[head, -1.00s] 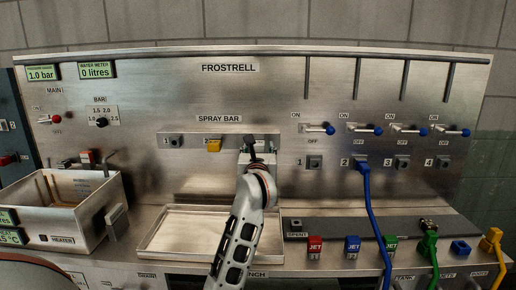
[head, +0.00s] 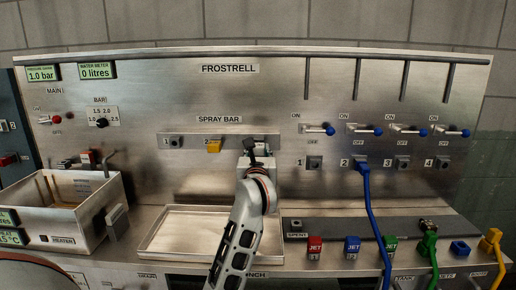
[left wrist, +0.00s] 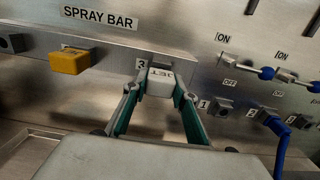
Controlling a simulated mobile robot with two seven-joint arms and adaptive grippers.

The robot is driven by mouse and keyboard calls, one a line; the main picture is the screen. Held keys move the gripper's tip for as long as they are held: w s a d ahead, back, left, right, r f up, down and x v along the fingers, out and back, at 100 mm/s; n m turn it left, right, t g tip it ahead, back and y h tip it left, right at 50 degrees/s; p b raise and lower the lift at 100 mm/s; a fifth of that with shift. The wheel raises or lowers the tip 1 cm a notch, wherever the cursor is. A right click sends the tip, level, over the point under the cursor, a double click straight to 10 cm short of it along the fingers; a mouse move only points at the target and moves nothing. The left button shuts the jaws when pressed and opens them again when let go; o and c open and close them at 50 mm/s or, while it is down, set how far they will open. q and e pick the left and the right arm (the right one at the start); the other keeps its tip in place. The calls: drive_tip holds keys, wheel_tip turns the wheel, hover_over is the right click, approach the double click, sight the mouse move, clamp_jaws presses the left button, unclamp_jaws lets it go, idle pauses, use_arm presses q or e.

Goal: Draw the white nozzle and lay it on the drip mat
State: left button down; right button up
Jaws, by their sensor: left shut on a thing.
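The white nozzle (left wrist: 160,83), with upside-down JET lettering, is at socket 3 of the spray bar (head: 186,142) on the steel panel. My left gripper (left wrist: 160,94) is shut on it, one green-padded finger on each side. In the head view my left gripper (head: 250,150) is in front of the bar's right end and hides the nozzle. I cannot tell whether the nozzle is still seated in the socket. A shallow pale tray (head: 190,232) lies below, and a dark strip (head: 390,229) marked SPENT lies right of it. I cannot tell which is the drip mat. My right gripper is not in view.
A yellow nozzle (head: 214,146) sits in socket 2, left of my gripper. A blue hose (head: 369,205) hangs from outlet 2 on the right. Red (head: 315,247), blue (head: 352,247) and green (head: 389,248) jets stand along the front. A heater bath (head: 80,218) stands at left.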

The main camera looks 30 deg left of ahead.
sight(258, 152)
use_arm(q)
drive_tip(key=shift+p+v, duration=0.45)
drive_tip(key=shift+v, duration=1.75)
